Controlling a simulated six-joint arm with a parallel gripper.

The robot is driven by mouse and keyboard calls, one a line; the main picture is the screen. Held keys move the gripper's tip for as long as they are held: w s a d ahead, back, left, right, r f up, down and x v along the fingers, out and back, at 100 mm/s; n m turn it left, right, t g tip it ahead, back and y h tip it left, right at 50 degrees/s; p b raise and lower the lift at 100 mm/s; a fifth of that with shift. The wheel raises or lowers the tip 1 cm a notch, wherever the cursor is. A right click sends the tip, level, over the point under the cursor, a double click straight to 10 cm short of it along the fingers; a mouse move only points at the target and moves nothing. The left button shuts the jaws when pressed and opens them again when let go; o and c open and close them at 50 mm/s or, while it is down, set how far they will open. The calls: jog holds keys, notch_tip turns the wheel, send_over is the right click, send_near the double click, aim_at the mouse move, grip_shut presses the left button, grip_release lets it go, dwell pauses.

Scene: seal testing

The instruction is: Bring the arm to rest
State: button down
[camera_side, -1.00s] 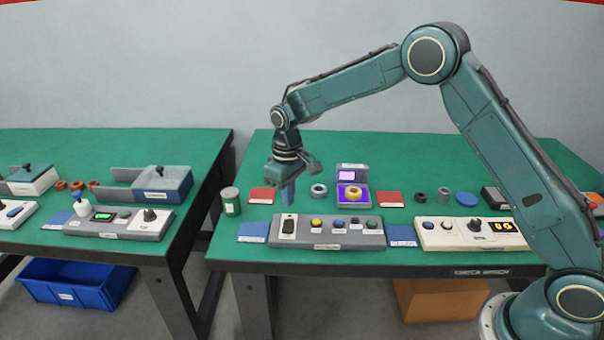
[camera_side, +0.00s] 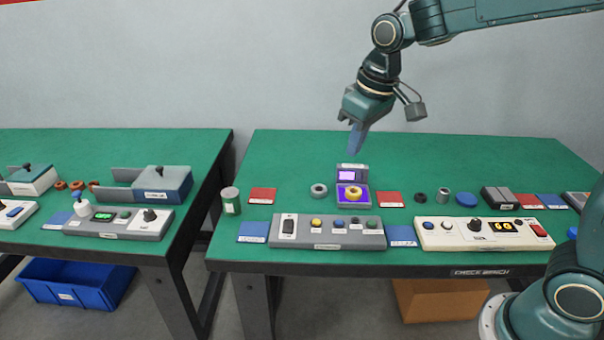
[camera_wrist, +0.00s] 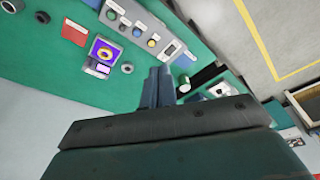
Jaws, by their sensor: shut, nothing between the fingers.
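My gripper (camera_side: 356,140) is shut and empty. In the side view it hangs tilted in the air above the back of the right green bench (camera_side: 290,160), apart from everything on it. Its blue fingers point down and a little left, above the small tester with a purple lit screen (camera_side: 352,173). In the wrist view the shut fingers (camera_wrist: 157,85) show at the middle, with the bench beyond. A yellow ring (camera_side: 353,191) lies on the tester's lit purple plate, and it also shows in the wrist view (camera_wrist: 104,52).
A grey button panel (camera_side: 327,246) and a cream panel (camera_side: 482,246) line the bench front. Grey rings (camera_side: 319,190), red mats (camera_side: 262,195) and a green-labelled can (camera_side: 231,201) stand behind them. The left bench (camera_side: 110,150) carries more devices. The air around my gripper is clear.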

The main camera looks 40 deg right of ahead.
jog(key=s+d+t, duration=0.1)
jog(key=s, duration=0.9)
jog(key=s+d+r+m+t, duration=0.1)
jog(key=s, duration=1)
jog(key=shift+s+d+r+m+t, duration=0.15)
jog(key=shift+d+r+m+t, duration=0.15)
jog(key=shift+d+t, duration=0.1)
